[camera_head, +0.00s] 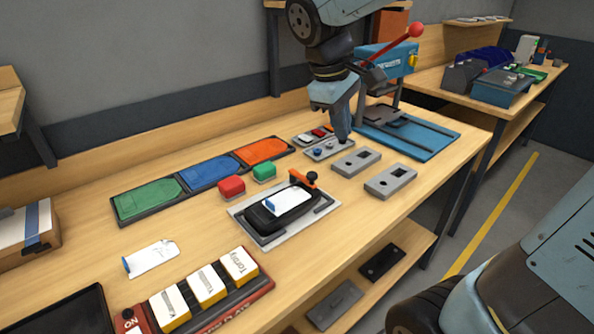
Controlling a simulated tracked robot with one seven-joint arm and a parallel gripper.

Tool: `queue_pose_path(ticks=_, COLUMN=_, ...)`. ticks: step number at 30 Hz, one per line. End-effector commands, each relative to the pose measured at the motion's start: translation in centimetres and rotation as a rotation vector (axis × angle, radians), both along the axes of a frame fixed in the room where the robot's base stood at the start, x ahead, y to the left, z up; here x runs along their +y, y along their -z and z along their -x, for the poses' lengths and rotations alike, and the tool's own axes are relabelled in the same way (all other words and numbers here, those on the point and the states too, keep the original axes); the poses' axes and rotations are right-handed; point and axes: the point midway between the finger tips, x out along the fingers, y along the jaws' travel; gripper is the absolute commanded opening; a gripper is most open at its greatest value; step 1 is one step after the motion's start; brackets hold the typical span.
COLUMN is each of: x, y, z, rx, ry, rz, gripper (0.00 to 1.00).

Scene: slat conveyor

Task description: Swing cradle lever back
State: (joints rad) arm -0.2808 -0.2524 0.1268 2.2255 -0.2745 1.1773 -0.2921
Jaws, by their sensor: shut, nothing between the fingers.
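The grey cradle (322,221) lies on the workbench in the middle of the view. A black device (262,223) with a white and blue card (288,200) on it sits in the cradle. A small orange lever (302,179) with a dark knob is at the cradle's far right edge. My gripper (343,138) points down, shut and empty, behind and to the right of the lever, apart from it. Its tips are at or just above a grey plate with blue knobs (322,152); whether they touch is unclear.
A blue press (440,133) with a red-balled handle (415,30) stands behind my gripper. Two grey blocks (390,181) lie right of the cradle. Red (231,188) and green (264,171) buttons stand left of it. A coloured tray row (207,172) lies further left.

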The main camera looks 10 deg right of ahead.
Motion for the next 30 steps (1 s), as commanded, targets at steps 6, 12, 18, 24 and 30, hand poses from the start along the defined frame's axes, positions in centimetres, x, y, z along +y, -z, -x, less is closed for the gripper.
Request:
queue_pose_path(ticks=6, x=5.2, y=2.0, z=-3.3, rx=0.151, ry=-0.256, rz=0.16, gripper=0.0)
queue_pose_path(ticks=12, x=10.5, y=4.3, z=-5.5, rx=0.277, ry=-0.481, rz=0.303, gripper=0.0)
queue_pose_path(ticks=18, x=15.3, y=6.6, z=-6.7, rx=0.378, ry=-0.662, rz=0.422, gripper=0.0)
queue_pose_path(ticks=24, x=17.9, y=8.0, z=-7.2, rx=0.429, ry=-0.755, rz=0.485, gripper=0.0)
queue_pose_path(ticks=30, x=18.3, y=8.2, z=-7.2, rx=0.437, ry=-0.771, rz=0.497, gripper=0.0)
